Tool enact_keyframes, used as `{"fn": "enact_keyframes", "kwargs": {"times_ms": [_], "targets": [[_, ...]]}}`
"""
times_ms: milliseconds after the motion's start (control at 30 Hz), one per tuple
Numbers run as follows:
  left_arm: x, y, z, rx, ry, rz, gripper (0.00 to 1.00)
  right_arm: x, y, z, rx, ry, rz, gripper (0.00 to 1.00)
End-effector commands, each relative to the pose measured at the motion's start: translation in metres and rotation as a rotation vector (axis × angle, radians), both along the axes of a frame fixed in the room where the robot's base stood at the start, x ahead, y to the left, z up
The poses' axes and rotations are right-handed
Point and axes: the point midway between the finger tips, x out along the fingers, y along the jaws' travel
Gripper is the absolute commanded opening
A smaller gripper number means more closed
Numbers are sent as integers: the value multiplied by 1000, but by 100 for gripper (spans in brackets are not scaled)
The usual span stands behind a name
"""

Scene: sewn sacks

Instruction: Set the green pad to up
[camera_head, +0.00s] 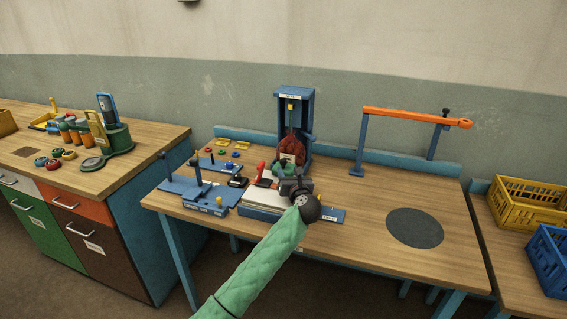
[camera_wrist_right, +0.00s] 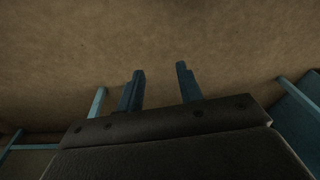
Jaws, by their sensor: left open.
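A small green piece (camera_head: 281,168), which looks like the green pad, sits in front of the blue upright frame (camera_head: 308,125). It is partly hidden by my left gripper, so its setting cannot be read. My left gripper (camera_head: 287,177) is open, close in front of the green piece. I cannot tell whether they touch. A dark red sack (camera_head: 294,146) stands in the frame just behind. My right gripper (camera_wrist_right: 160,82) shows in the right wrist view with its two fingers apart and nothing between them, above the floor.
A blue fixture with posts (camera_head: 198,190) and a red-handled tool (camera_head: 261,171) lie left of my left gripper. An orange bar on blue posts (camera_head: 415,116) stands at the back right. The table around the dark round mat (camera_head: 415,228) is clear. Yellow (camera_head: 525,207) and blue crates stand far right.

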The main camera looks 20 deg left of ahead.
Motion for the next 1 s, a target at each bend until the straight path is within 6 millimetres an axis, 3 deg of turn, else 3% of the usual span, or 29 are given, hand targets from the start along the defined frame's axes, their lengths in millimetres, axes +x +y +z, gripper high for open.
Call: {"fn": "enact_keyframes", "kwargs": {"times_ms": [67,200,500,733,1000], "targets": [[5,3,2,1,0,1,45,3,0,1,0,-7,0,36],[17,12,3,4,1,1,45,-17,-8,-32,-11,17,2,36],[50,31,3,6,0,-1,45,-26,-15,-72,-18,8,1,36],[63,39,1,4,-1,-1,45,-28,-17,-86,-20,-1,2,36],[64,40,0,3,0,-1,45,-28,-17,-89,-21,-1,2,36]]}}
